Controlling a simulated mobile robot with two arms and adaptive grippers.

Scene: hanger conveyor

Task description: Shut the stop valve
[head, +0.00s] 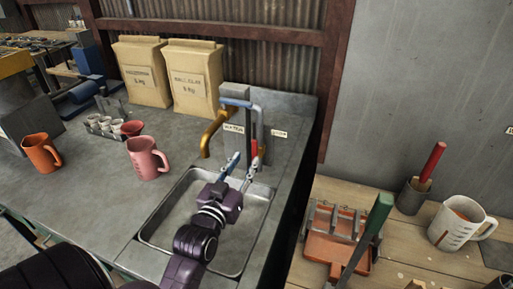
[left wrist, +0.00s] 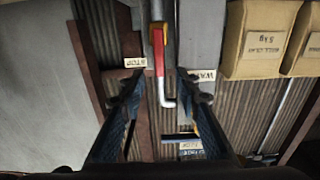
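The stop valve's red lever (head: 254,148) is upright against its pipe beside the "STOP" label (head: 279,134), behind the sink. In the left wrist view the red lever (left wrist: 159,60) lies in line with the pipe, with a brass valve body (left wrist: 157,38) at one end. My left gripper (head: 242,167) is over the sink, just in front of the lever. Its two fingers are spread apart and empty, and in the left wrist view (left wrist: 160,88) the lever shows between and beyond them. I cannot tell whether a finger touches it. My right gripper is not in view.
A brass spout (head: 212,132) and a blue handle (head: 235,103) are close by, near the "WATER" label (head: 233,128). The metal sink (head: 160,236) is below. Clay bags (head: 192,80), a pink mug (head: 147,158) and an orange mug (head: 41,152) stand left. A wooden bench (head: 405,255) with tools is right.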

